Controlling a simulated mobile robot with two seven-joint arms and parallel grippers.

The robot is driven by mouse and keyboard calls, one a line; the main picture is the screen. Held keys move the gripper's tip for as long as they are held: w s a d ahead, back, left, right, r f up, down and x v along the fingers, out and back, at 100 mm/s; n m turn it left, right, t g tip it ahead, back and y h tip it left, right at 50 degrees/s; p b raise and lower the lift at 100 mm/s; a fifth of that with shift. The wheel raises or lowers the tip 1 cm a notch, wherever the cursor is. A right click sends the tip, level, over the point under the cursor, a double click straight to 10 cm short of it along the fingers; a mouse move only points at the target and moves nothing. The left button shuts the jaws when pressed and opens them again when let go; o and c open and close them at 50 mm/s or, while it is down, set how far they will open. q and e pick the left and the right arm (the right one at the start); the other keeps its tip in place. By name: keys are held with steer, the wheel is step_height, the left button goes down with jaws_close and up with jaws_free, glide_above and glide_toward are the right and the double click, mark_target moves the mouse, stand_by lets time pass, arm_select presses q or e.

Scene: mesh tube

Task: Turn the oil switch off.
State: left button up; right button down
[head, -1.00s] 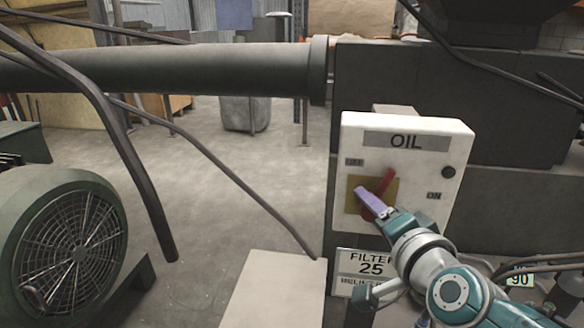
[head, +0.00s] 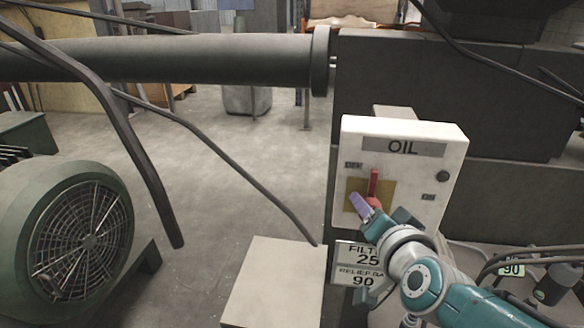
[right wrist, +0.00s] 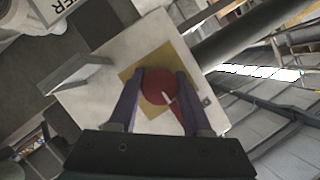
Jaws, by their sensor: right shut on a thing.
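The white oil switch box (head: 405,180) is in the head view, right of centre, with an "OIL" plate on top. An "OFF" label (head: 353,164) is at its upper left and an "ON" label (head: 430,197) at its right. The red switch handle (head: 374,182) points about straight up in front of a yellow plate (head: 386,190). My right gripper (head: 362,203) is at the handle's lower part. In the right wrist view its two purple fingers flank the red round knob (right wrist: 157,86), shut on it. My left gripper is not in view.
A green fan motor (head: 75,235) stands at the left. A pale box (head: 275,283) is at lower centre. A thick pipe (head: 180,58) and dark cables cross the view.

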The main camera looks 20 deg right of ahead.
steer(key=shift+c, duration=1.7)
jaws_free()
steer(key=p+v, duration=0.3)
steer(key=v, duration=0.7)
steer(key=shift+p, duration=0.35)
